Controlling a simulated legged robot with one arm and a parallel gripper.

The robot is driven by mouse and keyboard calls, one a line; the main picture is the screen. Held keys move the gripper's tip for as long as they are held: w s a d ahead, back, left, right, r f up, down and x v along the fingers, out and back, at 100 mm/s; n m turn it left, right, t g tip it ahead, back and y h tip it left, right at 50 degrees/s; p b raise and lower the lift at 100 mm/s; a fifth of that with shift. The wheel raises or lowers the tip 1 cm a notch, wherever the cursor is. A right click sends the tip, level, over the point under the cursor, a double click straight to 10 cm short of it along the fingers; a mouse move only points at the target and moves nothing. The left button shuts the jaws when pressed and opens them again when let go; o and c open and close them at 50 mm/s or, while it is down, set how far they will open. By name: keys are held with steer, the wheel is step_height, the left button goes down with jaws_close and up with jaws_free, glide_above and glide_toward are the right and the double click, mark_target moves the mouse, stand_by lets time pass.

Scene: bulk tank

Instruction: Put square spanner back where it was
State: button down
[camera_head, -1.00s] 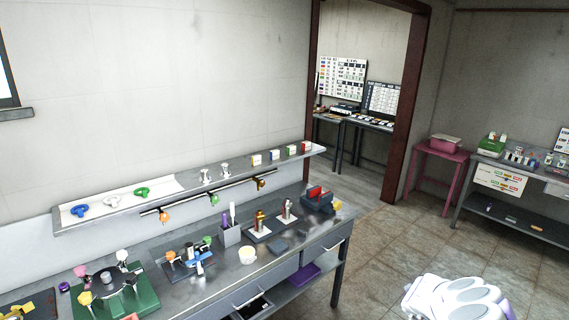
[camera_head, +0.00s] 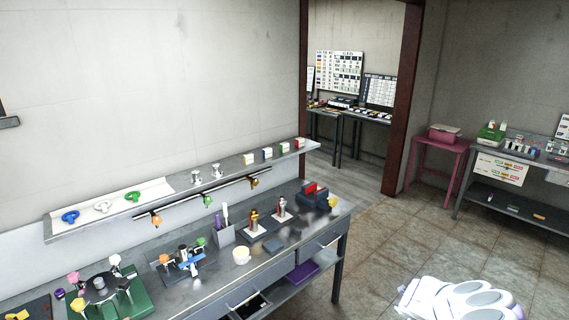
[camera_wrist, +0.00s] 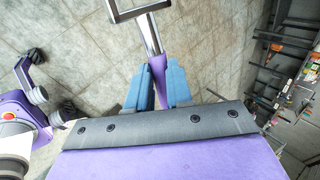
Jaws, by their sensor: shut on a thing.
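The square spanner (camera_wrist: 158,47) shows in the wrist view, with a purple handle, a metal shaft and an open square metal frame at its far end. My gripper (camera_wrist: 160,75) has two blue fingers shut on the purple handle. The spanner points away from the gripper above the tiled floor, and the top of its frame is cut off by the picture edge. The gripper and spanner do not show in the head view. A grey upright holder (camera_head: 224,236) on the workbench (camera_head: 205,283) has a purple and a white item standing in it.
A pink table (camera_head: 440,150) and another bench (camera_head: 512,200) stand at the right. Tiled floor lies open between.

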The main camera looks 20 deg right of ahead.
steer(key=w+a+r+n+y+b, duration=0.1)
steer(key=w+a+r+n+y, duration=0.2)
steer(key=a+n, duration=0.8)
steer(key=w+a+r+n+y+b, duration=0.1)
steer(key=w+a+r+n+y, duration=0.3)
steer(key=a+n, duration=0.8)
steer(key=w+a+r+n+y+b, duration=0.1)
steer(key=w+a+r+n+y, duration=0.3)
steer(key=a, duration=2.2)
steer(key=shift+w+a+n+y, duration=0.3)
steer(key=shift+w+n+y, duration=1.1)
steer(key=shift+w+n, duration=2.2)
